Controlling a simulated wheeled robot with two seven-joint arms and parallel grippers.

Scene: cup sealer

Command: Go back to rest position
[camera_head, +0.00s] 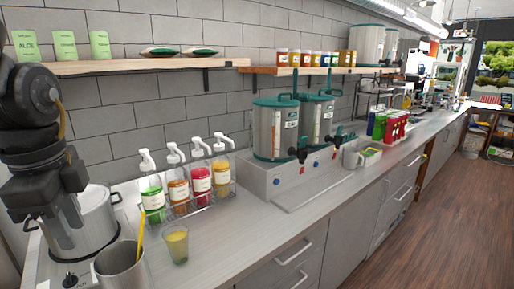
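My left arm comes in dark at the left edge, bent downward. Its gripper (68,240) hangs in front of the silver pot (98,215) at the left end of the counter and covers part of it. I cannot make out whether its fingers are apart or together, and nothing is clearly seen held in it. My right gripper is not in view. A clear cup (176,246) with yellow liquid stands upright on the counter, to the right of the gripper and apart from it.
A metal container (120,268) with a yellow stick stands at the front left. Several pump bottles (178,186) stand in a rack behind the cup. Two steel dispensers (276,130) stand farther right. A wooden shelf (150,65) runs above. The counter (245,222) right of the cup is clear.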

